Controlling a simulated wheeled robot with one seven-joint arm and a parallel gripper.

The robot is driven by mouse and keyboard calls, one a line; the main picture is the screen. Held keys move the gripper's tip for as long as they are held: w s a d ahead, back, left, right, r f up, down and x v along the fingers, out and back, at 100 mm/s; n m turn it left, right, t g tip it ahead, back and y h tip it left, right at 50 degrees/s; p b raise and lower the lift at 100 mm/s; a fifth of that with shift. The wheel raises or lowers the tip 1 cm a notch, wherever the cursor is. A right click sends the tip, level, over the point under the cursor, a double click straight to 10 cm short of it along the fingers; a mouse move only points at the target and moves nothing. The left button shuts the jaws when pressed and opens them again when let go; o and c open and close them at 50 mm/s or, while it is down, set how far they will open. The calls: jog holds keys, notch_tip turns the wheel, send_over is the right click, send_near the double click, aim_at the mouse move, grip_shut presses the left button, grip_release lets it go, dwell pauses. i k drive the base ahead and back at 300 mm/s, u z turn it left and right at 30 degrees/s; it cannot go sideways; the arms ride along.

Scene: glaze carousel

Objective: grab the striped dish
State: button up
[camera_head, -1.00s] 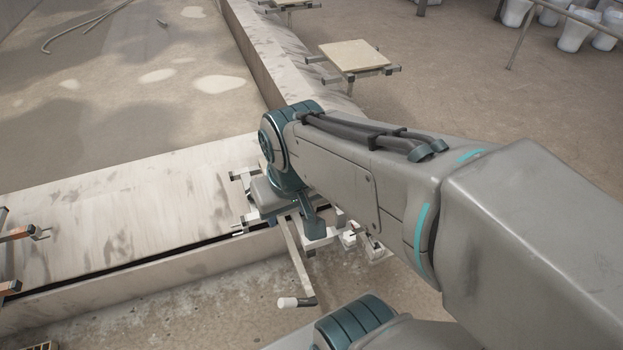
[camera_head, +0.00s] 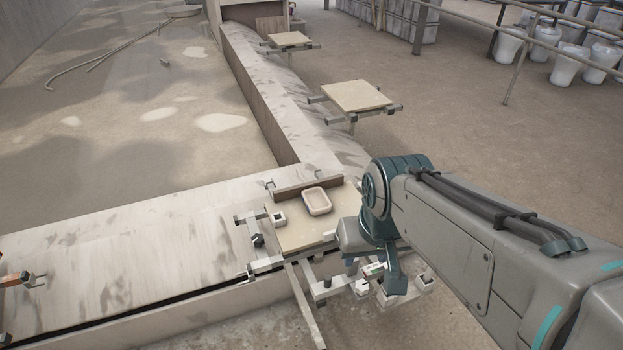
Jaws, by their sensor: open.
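A shallow, pale pinkish-beige rectangular dish with rounded corners (camera_head: 316,201) lies on a square beige board near the middle of the view. It is too small to make out stripes. A small white square piece with a dark hollow (camera_head: 279,218) is left of it on the same board. My gripper (camera_head: 376,262) hangs at the arm's end, to the right of and nearer than the dish, apart from it. It is open, and nothing shows in it. Its fingers are largely hidden by my wrist.
The board (camera_head: 290,238) sits on a metal frame with clamps and an upright strip (camera_head: 307,186) behind the dish. A lever (camera_head: 303,305) sticks out in front. Low walls (camera_head: 130,250) run left and back. Another board (camera_head: 357,95) stands empty behind.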

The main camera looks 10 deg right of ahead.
aim_at(317, 204)
jog(key=k, duration=1.25)
jog(key=u, duration=0.55)
jog(key=i, duration=0.5)
jog(key=u, duration=0.6)
jog(key=i, duration=0.9)
jog(key=z, duration=0.8)
jog(key=i, duration=0.7)
jog(key=z, duration=0.65)
